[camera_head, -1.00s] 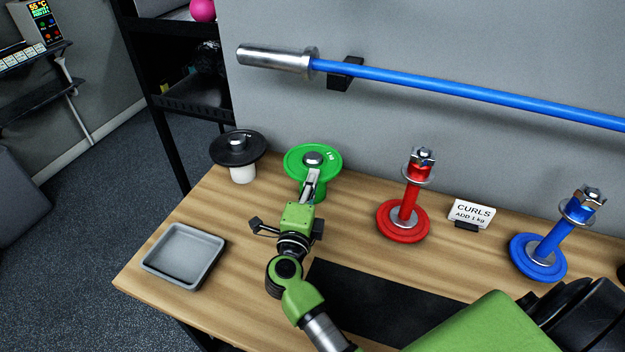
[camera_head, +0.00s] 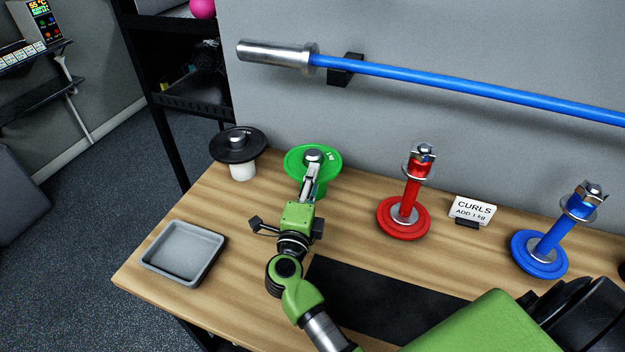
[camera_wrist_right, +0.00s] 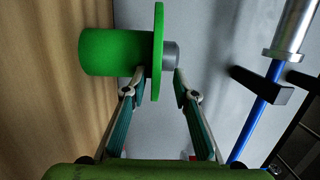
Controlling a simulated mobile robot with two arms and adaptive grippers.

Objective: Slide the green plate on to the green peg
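The green plate (camera_head: 299,162) lies flat on top of a green cylinder (camera_head: 320,188) at the table's back left. A grey metal hub shows at its centre. My right gripper (camera_head: 314,168) reaches its front edge. In the right wrist view, the fingers (camera_wrist_right: 157,78) are apart, one on each side of the plate's rim (camera_wrist_right: 158,40). Small gaps show between rim and fingers, so it looks open and not clamped. The green cylinder (camera_wrist_right: 105,52) sits left of the plate there. No separate green peg can be made out. My left gripper is out of view.
A black plate on a white cylinder (camera_head: 243,173) stands left. Red (camera_head: 411,195) and blue (camera_head: 552,238) pegs with plates and collars stand right, with a CURLS card (camera_head: 472,209) between. A grey tray (camera_head: 183,252) sits front left. A blue-shafted bar (camera_head: 450,90) hangs behind.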

